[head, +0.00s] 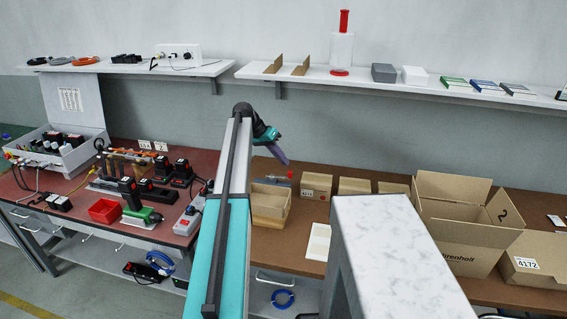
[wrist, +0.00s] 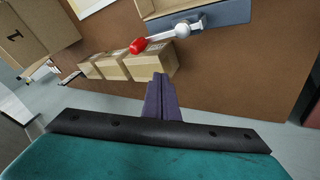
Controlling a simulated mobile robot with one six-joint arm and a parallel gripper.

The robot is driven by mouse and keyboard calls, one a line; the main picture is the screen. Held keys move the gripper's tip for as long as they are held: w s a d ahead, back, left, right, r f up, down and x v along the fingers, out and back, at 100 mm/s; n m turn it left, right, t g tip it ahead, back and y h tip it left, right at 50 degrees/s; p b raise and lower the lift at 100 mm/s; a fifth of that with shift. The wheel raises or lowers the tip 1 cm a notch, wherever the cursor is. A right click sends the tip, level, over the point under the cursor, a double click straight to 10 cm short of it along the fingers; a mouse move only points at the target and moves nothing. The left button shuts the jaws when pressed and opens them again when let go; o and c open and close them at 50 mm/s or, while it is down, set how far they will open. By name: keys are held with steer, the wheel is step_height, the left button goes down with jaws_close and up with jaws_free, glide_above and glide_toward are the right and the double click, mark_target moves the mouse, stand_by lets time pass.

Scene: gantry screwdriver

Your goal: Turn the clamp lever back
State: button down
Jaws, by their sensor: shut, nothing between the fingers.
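The clamp lever (wrist: 165,36) is a silver bar with a red knob (wrist: 137,45) at its left end and a round metal pivot at its right end, at the top of the wrist view. It sits at a blue-grey base (wrist: 218,16). In the head view the red knob (head: 290,174) shows small on the brown bench, just below my gripper's tip. My gripper (wrist: 160,78) has purple fingers, shut with nothing between them. In the wrist view the fingertips are apart from the lever, below the knob. My gripper also shows in the head view (head: 285,160).
Several small cardboard boxes (wrist: 150,63) stand in a row close by the knob. An open carton (head: 268,205) is beside the clamp. A larger open carton (head: 460,215) stands at the right. Power tools lie on the red bench (head: 85,206) at the left.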

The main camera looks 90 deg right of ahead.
steer(key=w+d+r, duration=0.3)
steer(key=w+r, duration=0.2)
steer(key=r, duration=0.3)
steer(key=shift+d+r, duration=0.2)
steer(key=shift+d, duration=0.15)
